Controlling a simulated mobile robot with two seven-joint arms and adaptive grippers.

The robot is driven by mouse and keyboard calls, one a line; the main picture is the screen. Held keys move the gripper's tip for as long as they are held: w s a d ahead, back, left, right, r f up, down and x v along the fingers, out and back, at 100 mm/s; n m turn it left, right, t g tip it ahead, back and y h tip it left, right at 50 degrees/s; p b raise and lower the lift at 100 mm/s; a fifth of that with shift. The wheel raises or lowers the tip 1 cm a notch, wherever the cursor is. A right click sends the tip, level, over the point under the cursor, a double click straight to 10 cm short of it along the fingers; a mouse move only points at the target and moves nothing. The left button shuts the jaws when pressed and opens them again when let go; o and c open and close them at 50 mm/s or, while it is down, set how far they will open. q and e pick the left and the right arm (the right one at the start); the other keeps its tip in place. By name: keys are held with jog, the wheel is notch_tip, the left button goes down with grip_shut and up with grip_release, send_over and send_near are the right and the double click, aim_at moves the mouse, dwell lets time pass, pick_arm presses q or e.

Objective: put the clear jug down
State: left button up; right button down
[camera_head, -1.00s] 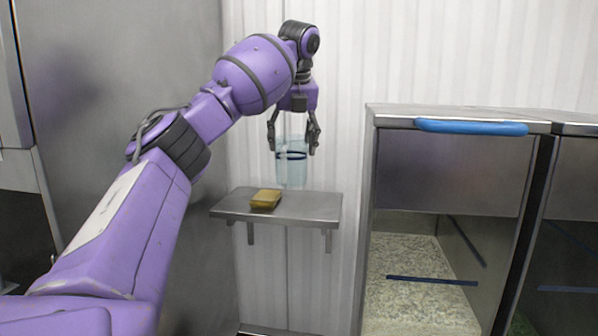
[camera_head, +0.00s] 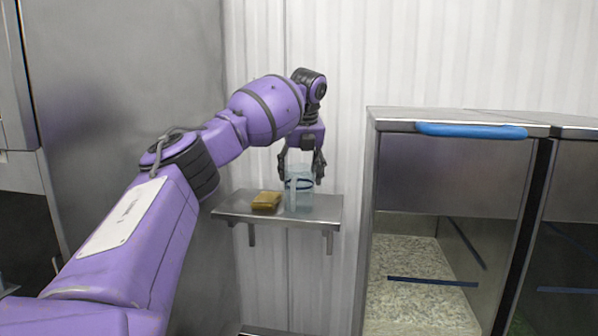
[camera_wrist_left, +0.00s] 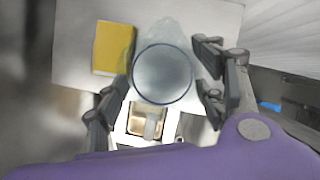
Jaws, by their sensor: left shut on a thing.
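The clear jug (camera_head: 299,192) is a pale, see-through vessel with a dark band near its top. It is upright at the small metal wall shelf (camera_head: 325,208), and its base appears to be at the shelf's surface; I cannot tell if it touches. My left gripper (camera_head: 302,172) points down from above and is shut on the jug's upper part. In the left wrist view the jug (camera_wrist_left: 162,75) shows from above as a round opening between the fingers of my left gripper (camera_wrist_left: 165,85). My right gripper is not in view.
A yellow-brown block, like a sponge, (camera_head: 266,201) lies on the shelf left of the jug; it also shows in the left wrist view (camera_wrist_left: 113,48). A metal bin with a blue handle (camera_head: 470,130) and grain inside stands to the right. A grey metal panel (camera_head: 130,80) is at left.

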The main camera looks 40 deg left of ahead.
pick_arm(q)
jog(key=o, duration=1.6)
jog(key=shift+f, duration=0.1)
